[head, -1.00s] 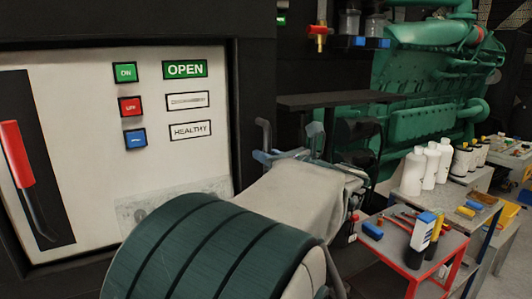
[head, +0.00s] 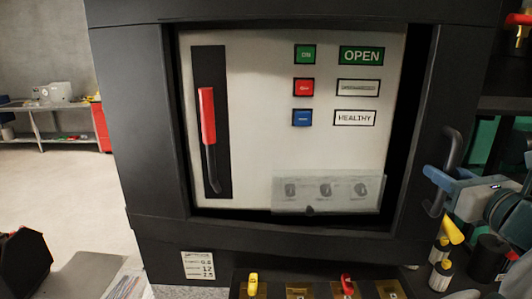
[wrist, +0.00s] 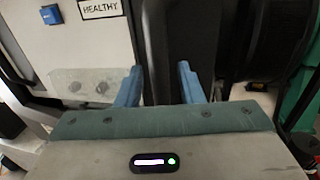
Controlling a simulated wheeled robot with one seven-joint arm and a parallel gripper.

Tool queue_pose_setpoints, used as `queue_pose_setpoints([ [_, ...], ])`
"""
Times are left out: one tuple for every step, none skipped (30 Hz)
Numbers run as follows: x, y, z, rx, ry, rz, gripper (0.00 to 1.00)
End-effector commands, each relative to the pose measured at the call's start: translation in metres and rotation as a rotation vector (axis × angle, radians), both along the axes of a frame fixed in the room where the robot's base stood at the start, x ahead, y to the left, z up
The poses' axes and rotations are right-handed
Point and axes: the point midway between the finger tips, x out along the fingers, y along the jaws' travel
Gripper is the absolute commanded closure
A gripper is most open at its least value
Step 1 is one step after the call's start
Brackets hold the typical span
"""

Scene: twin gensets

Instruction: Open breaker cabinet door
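The breaker cabinet door (head: 150,120) is a dark frame around a white panel, filling the middle of the head view. The panel carries a red lever, three coloured buttons and labels. A dark bar handle (head: 452,148) stands upright at the door's right edge. My gripper (head: 433,190) reaches in from the right at the handle's lower half. In the wrist view my gripper (wrist: 158,78) has its two blue fingers apart, with a dark upright surface between or behind them. I cannot tell whether the fingers touch the handle.
Small yellow and red handles (head: 252,284) sit below the cabinet. Bottles (head: 440,262) stand below my gripper at the right. A shelf bench (head: 60,110) is far left, with bare floor (head: 70,190) before it.

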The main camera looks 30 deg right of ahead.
Motion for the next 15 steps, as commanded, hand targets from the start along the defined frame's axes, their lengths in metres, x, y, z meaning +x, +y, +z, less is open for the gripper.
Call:
queue_pose_setpoints([
  [0.000, 0.000, 0.000, 0.000, 0.001, -0.001, 0.66],
  [0.000, 0.000, -0.001, 0.001, 0.001, -0.001, 0.66],
  [0.000, 0.000, -0.001, 0.001, 0.001, -0.001, 0.66],
  [-0.001, 0.000, -0.001, 0.000, 0.001, -0.001, 0.66],
  [-0.003, 0.000, -0.001, 0.000, 0.001, -0.002, 0.66],
  [-0.005, 0.001, -0.001, 0.000, 0.000, -0.002, 0.66],
  [-0.008, 0.002, -0.001, 0.000, 0.000, -0.002, 0.66],
  [-0.012, 0.003, -0.002, -0.001, 0.000, -0.003, 0.66],
  [-0.018, 0.005, -0.002, -0.002, 0.000, -0.004, 0.66],
  [-0.023, 0.007, -0.002, -0.003, -0.001, -0.005, 0.66],
  [-0.028, 0.009, -0.002, -0.002, 0.000, -0.004, 0.66],
  [-0.035, 0.011, -0.002, -0.003, -0.001, -0.004, 0.66],
  [-0.040, 0.012, -0.002, -0.002, 0.000, -0.005, 0.66],
  [-0.045, 0.014, -0.002, -0.002, 0.000, -0.004, 0.66],
  [-0.050, 0.016, -0.002, -0.002, -0.002, -0.003, 0.66],
])
